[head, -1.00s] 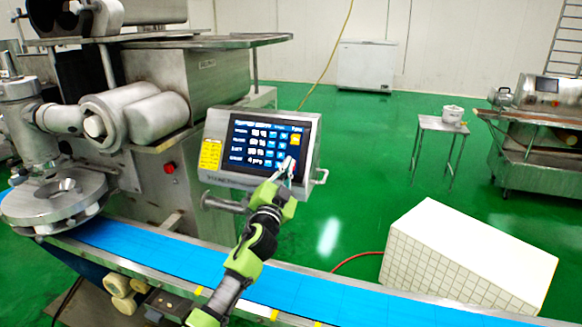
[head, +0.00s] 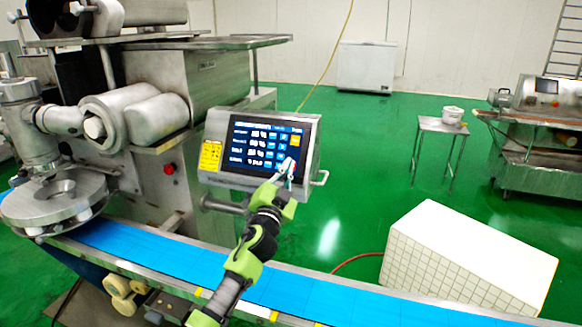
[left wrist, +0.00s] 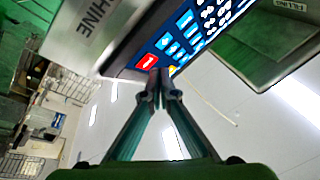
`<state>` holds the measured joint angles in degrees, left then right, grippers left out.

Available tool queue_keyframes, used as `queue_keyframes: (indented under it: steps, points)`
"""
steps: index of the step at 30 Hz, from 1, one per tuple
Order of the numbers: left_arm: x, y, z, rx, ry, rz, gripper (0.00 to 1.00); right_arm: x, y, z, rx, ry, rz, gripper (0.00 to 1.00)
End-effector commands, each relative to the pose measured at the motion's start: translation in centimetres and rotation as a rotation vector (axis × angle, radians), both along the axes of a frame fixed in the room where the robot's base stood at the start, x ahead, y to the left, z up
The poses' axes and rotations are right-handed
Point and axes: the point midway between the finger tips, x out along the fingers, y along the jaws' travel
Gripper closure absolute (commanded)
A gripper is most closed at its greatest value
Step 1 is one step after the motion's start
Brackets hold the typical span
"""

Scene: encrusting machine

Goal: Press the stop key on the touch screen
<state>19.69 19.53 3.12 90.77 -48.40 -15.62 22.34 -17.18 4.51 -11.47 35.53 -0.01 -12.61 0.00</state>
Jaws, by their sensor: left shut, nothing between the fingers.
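The touch screen (head: 262,145) is lit blue with rows of white figures and keys, in a grey metal housing beside the machine. A yellow key (head: 295,141) shows near its upper right. My left gripper (head: 288,165) is shut and empty, its fingertips in front of the screen's lower right part. In the left wrist view, the fingertips (left wrist: 160,76) are close together by the screen's edge, next to a red key (left wrist: 147,62). Its label is too small to read, so I cannot tell whether it is the stop key. Contact with the screen cannot be told. My right gripper is not in view.
A blue conveyor belt (head: 190,260) runs below the screen. A red button (head: 169,168) is on the machine's body, left of the screen. A white tiled block (head: 470,255) stands at right. Green floor behind the screen is open.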

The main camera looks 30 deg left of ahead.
Motion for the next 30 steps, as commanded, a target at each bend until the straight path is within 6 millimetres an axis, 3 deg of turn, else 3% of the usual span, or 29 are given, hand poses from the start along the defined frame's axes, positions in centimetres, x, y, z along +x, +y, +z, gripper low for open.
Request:
queue_keyframes:
  steps: [30]
  points:
    - [1.0,0.2,-0.6,0.000,0.000,0.000,1.00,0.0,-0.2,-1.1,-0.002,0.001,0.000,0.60]
